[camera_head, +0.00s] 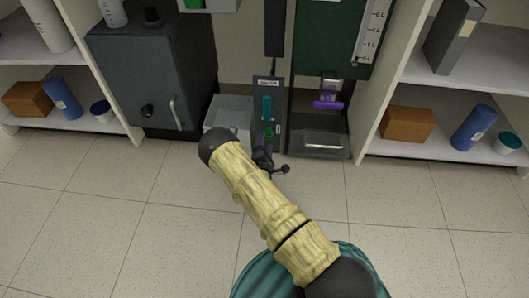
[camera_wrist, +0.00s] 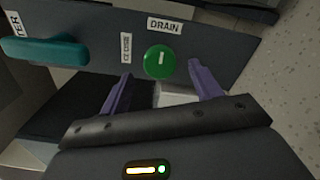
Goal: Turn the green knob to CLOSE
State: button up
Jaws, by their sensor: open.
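The green knob (camera_wrist: 159,62) is round with a white line on its face. It is on a dark panel (camera_wrist: 98,22), under a DRAIN label (camera_wrist: 164,25) and beside a smaller label that seems to read CLOSE. My gripper (camera_wrist: 161,77) is open, its two purple fingers pointing at the panel on either side of the knob. I cannot tell whether they touch it. In the head view the green knob (camera_head: 269,132) shows low on the narrow panel, partly hidden by my gripper (camera_head: 266,152).
A teal handle (camera_wrist: 45,50) is left of the knob in the wrist view and above it in the head view. A grey bin (camera_head: 226,112) stands left of the panel, and a clear tray (camera_head: 322,142) lies to the right. A purple handle (camera_head: 328,104) is above the tray. The tiled floor in front is clear.

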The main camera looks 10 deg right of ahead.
aim_at(267, 136)
jog(key=shift+b+x, duration=0.4)
jog(key=shift+x, duration=1.15)
jog(key=c, duration=0.9)
jog(key=shift+a+f+n, duration=0.1)
jog(key=shift+n, duration=1.6)
